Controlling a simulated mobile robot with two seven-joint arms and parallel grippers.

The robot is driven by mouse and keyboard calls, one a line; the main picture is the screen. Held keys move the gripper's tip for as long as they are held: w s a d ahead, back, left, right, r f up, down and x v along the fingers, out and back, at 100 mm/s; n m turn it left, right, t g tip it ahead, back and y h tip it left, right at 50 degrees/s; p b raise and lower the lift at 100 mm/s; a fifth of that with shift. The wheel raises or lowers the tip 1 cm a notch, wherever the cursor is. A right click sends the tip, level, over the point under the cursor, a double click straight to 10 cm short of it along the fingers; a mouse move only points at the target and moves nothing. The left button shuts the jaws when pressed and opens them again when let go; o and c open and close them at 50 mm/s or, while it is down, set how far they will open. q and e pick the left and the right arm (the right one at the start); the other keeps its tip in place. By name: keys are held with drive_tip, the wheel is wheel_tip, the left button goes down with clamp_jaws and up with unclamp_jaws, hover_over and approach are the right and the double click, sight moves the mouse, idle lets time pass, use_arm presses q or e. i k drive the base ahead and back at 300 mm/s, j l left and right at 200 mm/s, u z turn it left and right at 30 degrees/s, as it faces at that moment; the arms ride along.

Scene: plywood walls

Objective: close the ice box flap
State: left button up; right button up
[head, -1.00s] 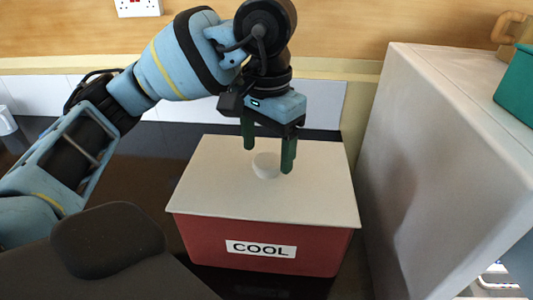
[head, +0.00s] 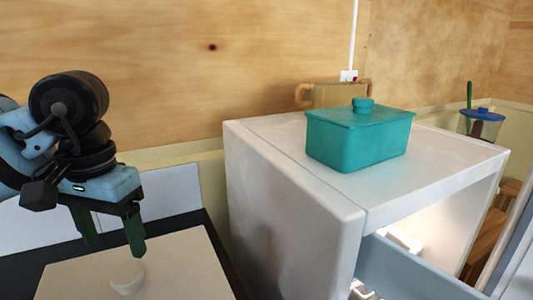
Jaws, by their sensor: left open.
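A white fridge-like cabinet (head: 290,210) stands right of centre, its front open and lit inside. A pale blue-grey panel (head: 415,272) juts out from the front opening at the lower right; I cannot tell whether it is the ice box flap or another part. Most of the interior is hidden. My left gripper (head: 112,240) is open and empty at the left, above the pale lid (head: 175,265) of a box and close to its white knob (head: 127,278). It is well apart from the panel. My right gripper is not in view.
A teal lidded container (head: 358,140) sits on the cabinet top, with a tan handled object (head: 340,95) behind it. A blue-lidded container (head: 482,122) stands at the far right. A plywood wall (head: 200,60) closes off the back.

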sight(392, 271)
drive_tip(key=k, duration=0.95)
